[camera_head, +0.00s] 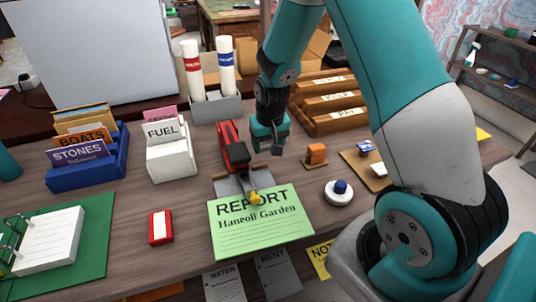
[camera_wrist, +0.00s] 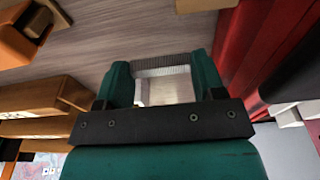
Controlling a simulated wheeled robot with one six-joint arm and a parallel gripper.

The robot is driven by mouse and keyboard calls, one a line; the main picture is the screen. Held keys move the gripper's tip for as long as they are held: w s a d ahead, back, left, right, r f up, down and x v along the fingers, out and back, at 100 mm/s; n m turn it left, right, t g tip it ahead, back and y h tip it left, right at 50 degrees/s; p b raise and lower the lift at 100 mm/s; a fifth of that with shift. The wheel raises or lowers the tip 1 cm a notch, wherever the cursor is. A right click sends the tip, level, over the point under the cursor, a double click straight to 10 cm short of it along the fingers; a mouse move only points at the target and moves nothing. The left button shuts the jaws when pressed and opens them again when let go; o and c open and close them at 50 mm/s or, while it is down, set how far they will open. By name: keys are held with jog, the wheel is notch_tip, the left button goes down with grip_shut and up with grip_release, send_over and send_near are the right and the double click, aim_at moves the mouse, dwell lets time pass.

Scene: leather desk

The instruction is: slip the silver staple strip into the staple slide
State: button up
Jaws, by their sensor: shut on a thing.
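My gripper (camera_head: 270,143) hangs over the desk just right of the red stapler (camera_head: 233,148). In the wrist view its two teal fingers (camera_wrist: 160,78) are closed on the silver staple strip (camera_wrist: 165,71), a ridged grey bar spanning between them. In the head view the strip is too small to make out. The stapler stands on a grey base (camera_head: 232,186), with a yellow piece (camera_head: 255,197) at its front. The stapler's red side (camera_wrist: 255,45) fills the right of the wrist view. I cannot clearly make out the staple slide. The strip appears apart from the stapler.
A green report sheet (camera_head: 260,225) lies in front of the stapler. Wooden trays (camera_head: 327,100) are behind, a white FUEL box (camera_head: 172,158) left.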

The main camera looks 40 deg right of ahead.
aim_at(268, 160)
jog(key=shift+f, duration=2.05)
jog(key=shift+f, duration=0.15)
jog(key=o, duration=0.9)
